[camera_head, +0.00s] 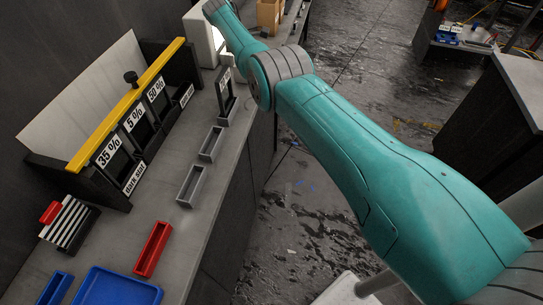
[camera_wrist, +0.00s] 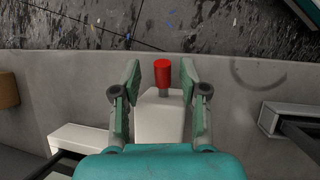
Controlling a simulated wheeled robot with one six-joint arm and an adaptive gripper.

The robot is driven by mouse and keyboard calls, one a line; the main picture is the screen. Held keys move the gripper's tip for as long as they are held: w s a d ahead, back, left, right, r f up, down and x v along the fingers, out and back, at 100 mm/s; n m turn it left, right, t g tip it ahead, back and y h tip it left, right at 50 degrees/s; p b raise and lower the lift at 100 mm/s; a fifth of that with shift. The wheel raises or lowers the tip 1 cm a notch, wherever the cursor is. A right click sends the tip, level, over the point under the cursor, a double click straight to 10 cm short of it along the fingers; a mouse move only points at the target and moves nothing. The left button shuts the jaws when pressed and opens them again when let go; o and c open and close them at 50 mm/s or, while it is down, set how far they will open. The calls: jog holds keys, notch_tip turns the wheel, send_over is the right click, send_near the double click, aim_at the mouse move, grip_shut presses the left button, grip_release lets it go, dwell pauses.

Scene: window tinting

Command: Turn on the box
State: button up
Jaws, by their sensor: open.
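A pale grey-white box (camera_wrist: 160,120) with a red-capped lever (camera_wrist: 162,72) shows in the wrist view, near the edge of a grey counter. My gripper (camera_wrist: 159,80) is open, with one finger on each side of the lever. A gap shows between the lever and each finger, so nothing is held. The near part of the box is hidden behind my gripper's body. In the head view my gripper is not clearly visible; my arm reaches to the top, beside a white housing (camera_head: 201,38) on the counter. I cannot tell if that is the same box.
The grey counter (camera_head: 168,215) bears a rack with a yellow bar (camera_head: 128,103), grey trays (camera_head: 192,186), a red tray (camera_head: 152,249) and a blue tray (camera_head: 118,290). In the wrist view, a brown object (camera_wrist: 8,91) and a white block (camera_wrist: 80,139) stand left, and a framed holder (camera_wrist: 290,118) right.

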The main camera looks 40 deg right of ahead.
jog(key=shift+s+d+f+t+y, duration=0.15)
jog(key=shift+s+t+y, duration=0.1)
jog(key=shift+t+y, duration=0.2)
